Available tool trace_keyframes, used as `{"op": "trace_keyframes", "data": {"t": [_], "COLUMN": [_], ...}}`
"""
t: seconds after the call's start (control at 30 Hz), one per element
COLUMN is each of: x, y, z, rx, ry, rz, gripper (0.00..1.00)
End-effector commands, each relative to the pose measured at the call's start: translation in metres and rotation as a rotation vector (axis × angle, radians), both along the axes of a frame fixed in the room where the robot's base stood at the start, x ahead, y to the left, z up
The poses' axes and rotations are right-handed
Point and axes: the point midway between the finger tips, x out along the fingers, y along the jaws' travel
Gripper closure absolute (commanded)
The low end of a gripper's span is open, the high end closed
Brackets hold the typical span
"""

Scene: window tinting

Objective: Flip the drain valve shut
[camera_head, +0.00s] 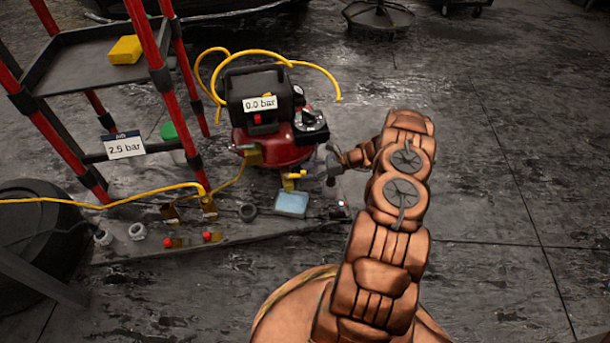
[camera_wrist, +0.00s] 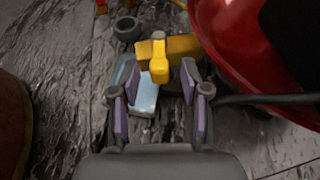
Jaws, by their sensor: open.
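My gripper (camera_head: 330,168) is just right of the fitting. In the wrist view my gripper (camera_wrist: 160,88) is open and empty, with the lever between and slightly beyond its fingertips. I see no clear contact.
A light blue block (camera_head: 292,204) lies below the valve on a low board (camera_head: 240,230) with small fittings. A red-and-black shelf (camera_head: 90,60) with a 2.5 bar sign (camera_head: 125,145) stands left. Yellow hose (camera_head: 110,200) crosses the left side. Floor at right is clear.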

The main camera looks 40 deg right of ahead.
Motion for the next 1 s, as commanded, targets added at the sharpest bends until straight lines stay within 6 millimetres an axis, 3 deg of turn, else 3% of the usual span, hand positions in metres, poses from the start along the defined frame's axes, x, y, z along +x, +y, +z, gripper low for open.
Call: {"op": "trace_keyframes", "data": {"t": [0.47,0.9,1.0], "x": [0.0065,0.0064,0.0064], "y": [0.0101,0.0102,0.0102], "z": [-0.0052,-0.0052,-0.0052], "rx": [-0.001,-0.001,0.0], "ry": [0.001,0.001,0.001], "rz": [0.0,0.0,0.0], "gripper": [0.54,1.0,1.0]}}
